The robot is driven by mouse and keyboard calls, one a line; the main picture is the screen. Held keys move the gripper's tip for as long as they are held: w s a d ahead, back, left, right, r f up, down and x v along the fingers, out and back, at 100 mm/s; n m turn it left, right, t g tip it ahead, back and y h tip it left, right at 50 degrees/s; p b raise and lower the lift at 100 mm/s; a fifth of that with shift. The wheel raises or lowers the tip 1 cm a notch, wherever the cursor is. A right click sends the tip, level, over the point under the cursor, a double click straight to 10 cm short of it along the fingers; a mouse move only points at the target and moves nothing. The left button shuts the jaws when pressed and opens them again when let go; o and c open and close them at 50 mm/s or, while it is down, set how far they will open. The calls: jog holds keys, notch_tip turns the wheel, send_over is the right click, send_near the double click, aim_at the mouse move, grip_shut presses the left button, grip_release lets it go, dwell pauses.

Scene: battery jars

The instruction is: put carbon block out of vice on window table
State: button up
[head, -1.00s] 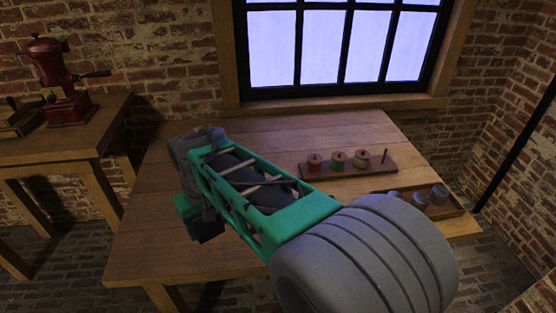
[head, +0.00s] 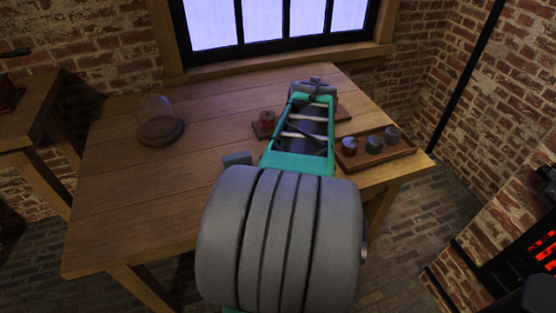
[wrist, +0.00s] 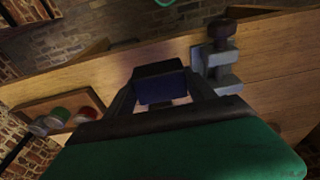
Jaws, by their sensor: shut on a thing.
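In the wrist view my gripper (wrist: 160,98) is shut on the dark carbon block (wrist: 158,84), which sits between the fingertips. The block is clear of the grey vice (wrist: 216,66), which is just to its right at the edge of the wooden window table (wrist: 275,65). In the head view the vice (head: 237,159) shows partly, left of my arm, at the near edge of the table (head: 150,205). My gripper and the block are hidden behind my arm there. I cannot tell how high the block is held.
A glass dome (head: 158,118) stands at the table's left rear. A wooden tray (head: 400,154) with small jars lies at the right. The table's left and middle are mostly bare.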

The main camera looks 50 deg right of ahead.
jog(key=w+d+f, duration=0.1)
jog(key=d+f, duration=0.1)
jog(key=w+d+f, duration=0.4)
jog(key=shift+f, duration=0.4)
jog(key=shift+w+d+f, duration=0.15)
jog(key=shift+f, duration=0.8)
jog(key=shift+w+d+f, duration=0.1)
jog(key=shift+f, duration=0.8)
jog(key=shift+f+b, duration=0.2)
jog(key=shift+b, duration=0.1)
jog(key=o, duration=1.6)
